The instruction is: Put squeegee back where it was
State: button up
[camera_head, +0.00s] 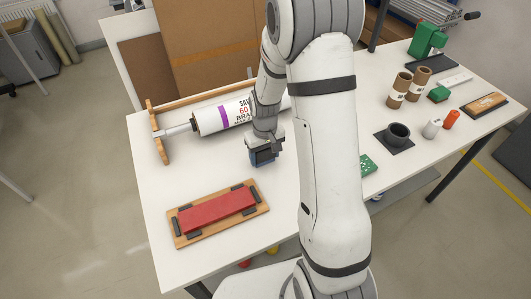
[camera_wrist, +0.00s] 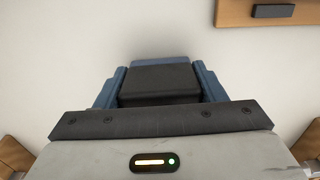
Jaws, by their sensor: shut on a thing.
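My gripper (camera_head: 262,157) is over the white table, in front of the large white roll. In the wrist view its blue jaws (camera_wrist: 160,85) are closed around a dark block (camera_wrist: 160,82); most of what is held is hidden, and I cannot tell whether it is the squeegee. Bare white table shows beyond the jaws. A wooden board with black corner pads (camera_head: 179,237) and a red bar (camera_head: 217,211) lies at the table's front left.
The white roll (camera_head: 222,117) lies on a wooden stand (camera_head: 158,133) behind my gripper. My arm hides the table's middle. Clear table (camera_head: 210,165) lies left of my gripper.

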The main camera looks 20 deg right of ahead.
jog(key=shift+s, duration=0.1)
jog(key=shift+f, duration=0.15)
jog(key=o, duration=1)
jog(key=shift+c, duration=0.2)
notch_tip(320, 180, up, 12)
jog(key=shift+b, duration=0.5)
jog(key=s+r+m+t, duration=0.1)
jog(key=s+r, duration=0.4)
jog(key=s, duration=0.4)
jog(key=s+r+m+t, duration=0.1)
jog(key=s+r, duration=0.4)
jog(key=s, duration=0.5)
jog(key=shift+s+d+r+t, duration=0.2)
jog(key=shift+s+r+t, duration=0.05)
jog(key=shift+t, duration=0.35)
